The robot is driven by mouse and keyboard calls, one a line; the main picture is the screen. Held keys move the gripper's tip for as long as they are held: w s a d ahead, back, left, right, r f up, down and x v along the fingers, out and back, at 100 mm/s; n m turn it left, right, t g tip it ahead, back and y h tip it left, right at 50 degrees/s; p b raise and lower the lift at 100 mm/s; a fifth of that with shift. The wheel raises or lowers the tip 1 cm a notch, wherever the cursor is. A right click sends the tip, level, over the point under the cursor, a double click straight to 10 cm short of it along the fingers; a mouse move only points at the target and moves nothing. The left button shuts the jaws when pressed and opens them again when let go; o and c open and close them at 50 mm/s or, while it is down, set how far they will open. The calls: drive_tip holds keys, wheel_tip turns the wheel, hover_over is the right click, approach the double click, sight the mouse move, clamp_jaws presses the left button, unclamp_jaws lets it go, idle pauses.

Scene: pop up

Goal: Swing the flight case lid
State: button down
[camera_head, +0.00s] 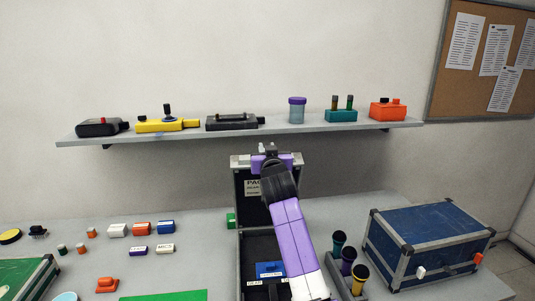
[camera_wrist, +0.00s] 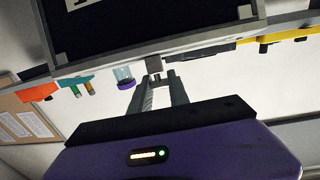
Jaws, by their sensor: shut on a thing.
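The flight case stands at the middle of the table with its lid (camera_head: 242,178) swung up, roughly upright. The lid has a dark inside, pale metal edges and a white label. The case's dark lower part (camera_head: 259,246) lies open below, partly hidden by my arm. In the wrist view the lid (camera_wrist: 130,28) fills the top, dark with a grey edge. My gripper (camera_head: 268,150) is at the middle of the lid's top edge. In the wrist view its fingers (camera_wrist: 155,83) are closed on a small grey tab (camera_wrist: 153,65) at that edge.
A wall shelf (camera_head: 280,133) with several devices runs just behind and above the lid. A closed blue case (camera_head: 428,235) stands to the right, with microphones (camera_head: 347,262) in a holder beside my arm. Small coloured boxes (camera_head: 142,228) and a green case (camera_head: 28,278) are on the left.

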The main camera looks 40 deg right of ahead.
drive_tip(key=shift+r, duration=0.15)
drive_tip(key=c, duration=1.2)
unclamp_jaws()
drive_tip(key=shift+c, duration=0.2)
drive_tip(key=shift+s, duration=0.1)
drive_tip(key=b+v, duration=0.1)
drive_tip(key=v, duration=0.6)
drive_tip(key=shift+s+a+b, duration=0.25)
drive_tip(key=shift+b, duration=0.05)
